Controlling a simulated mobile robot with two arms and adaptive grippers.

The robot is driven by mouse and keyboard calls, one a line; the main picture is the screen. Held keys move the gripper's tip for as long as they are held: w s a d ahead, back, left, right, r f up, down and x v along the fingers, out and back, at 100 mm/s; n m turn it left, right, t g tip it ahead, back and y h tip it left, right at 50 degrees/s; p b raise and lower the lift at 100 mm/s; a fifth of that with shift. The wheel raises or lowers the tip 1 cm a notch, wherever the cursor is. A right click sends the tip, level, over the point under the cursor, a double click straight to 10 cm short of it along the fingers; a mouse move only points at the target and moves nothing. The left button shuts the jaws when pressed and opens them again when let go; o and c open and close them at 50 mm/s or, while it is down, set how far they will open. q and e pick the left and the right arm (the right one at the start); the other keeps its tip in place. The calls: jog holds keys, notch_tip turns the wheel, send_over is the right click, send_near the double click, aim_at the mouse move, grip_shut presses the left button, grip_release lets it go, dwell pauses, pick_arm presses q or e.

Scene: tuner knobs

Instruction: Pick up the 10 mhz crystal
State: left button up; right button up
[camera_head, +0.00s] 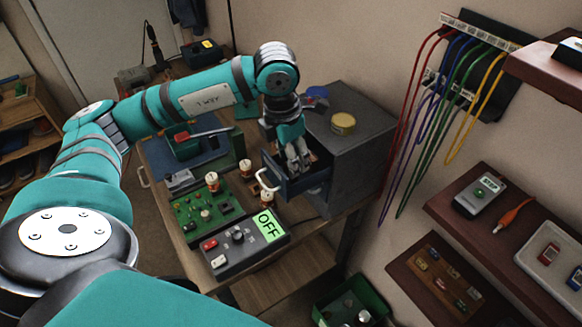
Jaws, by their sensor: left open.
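My left gripper (298,158) points down at the open drawer (305,184) of a grey cabinet (352,150). Its fingers are open, with the tips at or inside the drawer. I cannot make out anything between them. I cannot pick out the 10 mhz crystal. Much of the drawer's inside is hidden by the gripper and the drawer front. My right gripper is not in view.
A green circuit board (198,212) and a grey box with an OFF display (268,225) lie just left of the drawer. A yellow-lidded tin (343,123) stands on the cabinet. Coloured cables (408,165) hang on the wall. A green bin (352,300) is below.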

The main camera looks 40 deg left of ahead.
pick_arm(q)
notch_tip(320, 180, down, 2)
jog(key=shift+f, duration=0.55)
jog(key=shift+c, duration=0.2)
jog(key=c, duration=0.8)
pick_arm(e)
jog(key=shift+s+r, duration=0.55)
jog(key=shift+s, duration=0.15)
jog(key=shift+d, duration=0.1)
